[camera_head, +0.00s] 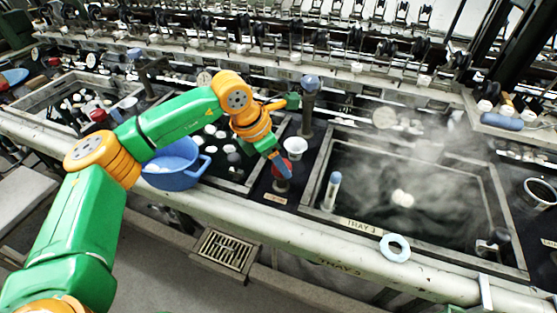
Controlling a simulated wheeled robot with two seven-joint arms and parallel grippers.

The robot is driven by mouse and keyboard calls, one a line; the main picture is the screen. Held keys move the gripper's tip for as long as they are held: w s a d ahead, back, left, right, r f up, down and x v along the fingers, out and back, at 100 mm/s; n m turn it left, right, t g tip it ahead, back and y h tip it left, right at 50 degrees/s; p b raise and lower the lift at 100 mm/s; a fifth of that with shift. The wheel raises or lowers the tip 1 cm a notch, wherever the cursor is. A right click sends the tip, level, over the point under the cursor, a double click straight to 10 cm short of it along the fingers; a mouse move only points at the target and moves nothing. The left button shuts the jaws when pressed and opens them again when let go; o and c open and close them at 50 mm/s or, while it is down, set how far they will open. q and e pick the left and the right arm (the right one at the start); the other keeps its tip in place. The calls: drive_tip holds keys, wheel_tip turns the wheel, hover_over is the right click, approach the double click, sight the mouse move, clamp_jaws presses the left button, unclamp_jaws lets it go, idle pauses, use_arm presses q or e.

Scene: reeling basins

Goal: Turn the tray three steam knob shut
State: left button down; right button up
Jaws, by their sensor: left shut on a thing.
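A red knob (283,169) stands on a dark strip between the middle basin and the right basin (317,178). My left gripper (277,163) reaches down to it from above and is shut on it; the fingers partly hide it. Steam (425,165) rises over the right basin's dark water, where pale cocoons (402,198) float. A small plate (275,198) is in front of the knob; its lettering is too small to read. My right gripper is not in view.
A blue pot (172,172) stands by the middle basin, below my left forearm. A white cup (295,147) and a dark post (307,105) stand just behind the knob. A pale blue ring (395,248) lies on the front rim. Reeling machinery runs along the back.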

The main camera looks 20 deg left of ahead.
use_arm(q)
drive_tip(key=m, duration=0.2)
drive_tip(key=shift+w+m+g+h, duration=0.1)
drive_tip(key=shift+m+g+h, duration=0.2)
drive_tip(key=shift+g+h, duration=0.1)
drive_tip(key=shift+w+m+g+p, duration=0.1)
drive_tip(key=shift+m+g+p, duration=0.5)
drive_tip(key=shift+m, duration=1.2)
drive_tip(key=shift+c, duration=1.2)
unclamp_jaws()
drive_tip(key=b+v, duration=0.1)
drive_tip(key=v, duration=0.6)
drive_tip(key=shift+a, duration=0.15)
